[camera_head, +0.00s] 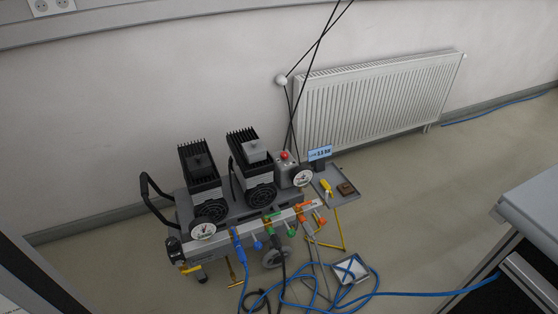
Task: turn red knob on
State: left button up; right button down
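A small red knob (284,155) sits on top of a grey box on the wheeled machine (235,205), near the wall. At this size I cannot tell which way the knob is set. The machine's front rail also carries small green (268,222) and orange-red (303,218) handles, with a blue one (257,244) below. Neither of my grippers is in view, and nothing touches the knob.
A white radiator (375,100) is on the wall behind. A grey tray (342,200) with a yellow tool is right of the machine. Blue hose (420,294) loops over the floor in front. A grey table (535,205) stands at the right.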

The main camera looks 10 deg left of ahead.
aim_at(284, 155)
jog(key=i+l, duration=0.15)
jog(key=i, duration=0.25)
jog(key=i+l+z, duration=0.1)
jog(key=i, duration=0.35)
jog(key=i+l, duration=0.25)
jog(key=i, duration=0.2)
